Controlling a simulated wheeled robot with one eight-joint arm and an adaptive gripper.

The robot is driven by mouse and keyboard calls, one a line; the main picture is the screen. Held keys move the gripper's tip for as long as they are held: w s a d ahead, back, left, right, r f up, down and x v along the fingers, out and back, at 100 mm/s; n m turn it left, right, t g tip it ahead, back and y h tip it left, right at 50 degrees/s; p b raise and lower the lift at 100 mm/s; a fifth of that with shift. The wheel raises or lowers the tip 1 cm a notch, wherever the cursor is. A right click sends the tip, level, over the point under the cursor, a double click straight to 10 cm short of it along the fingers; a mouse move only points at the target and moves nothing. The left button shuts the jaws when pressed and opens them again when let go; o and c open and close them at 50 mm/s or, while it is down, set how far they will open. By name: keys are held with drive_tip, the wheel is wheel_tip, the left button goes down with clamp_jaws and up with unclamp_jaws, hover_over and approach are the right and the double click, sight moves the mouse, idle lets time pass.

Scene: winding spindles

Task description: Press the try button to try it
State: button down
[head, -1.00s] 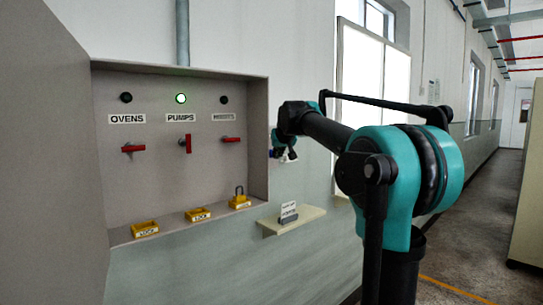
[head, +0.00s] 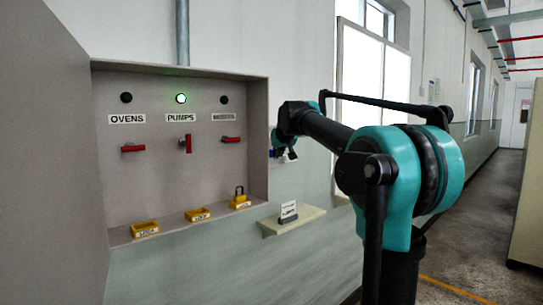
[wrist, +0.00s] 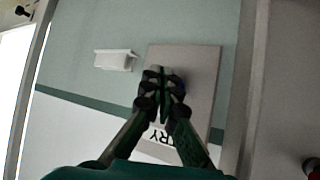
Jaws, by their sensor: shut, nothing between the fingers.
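My gripper (wrist: 162,78) is shut and empty, its fingertips together in front of a grey panel (wrist: 200,65) in the wrist view. The panel bears a label reading TRY (wrist: 161,139), partly covered by my fingers.
The box holds red handles under OVENS, PUMPS (head: 188,143) and a third, blurred label; the green lamp (head: 181,98) above PUMPS is lit. A small shelf (head: 309,217) with a tag juts out below my gripper.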

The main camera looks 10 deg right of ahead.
drive_tip(key=shift+w+a+r, duration=0.15)
drive_tip(key=shift+w+a, duration=0.5)
drive_tip(key=shift+w, duration=0.25)
idle(1.9)
drive_tip(key=shift+s+f, duration=0.35)
drive_tip(key=shift+s, duration=0.35)
drive_tip(key=shift+s+d, duration=0.15)
drive_tip(key=s+d, duration=0.1)
drive_tip(key=s, duration=0.1)
drive_tip(key=s+d, duration=0.1)
drive_tip(key=s, duration=0.1)
drive_tip(key=shift+d+r, duration=0.15)
drive_tip(key=shift+d, duration=0.2)
drive_tip(key=shift+d, duration=0.1)
idle(0.3)
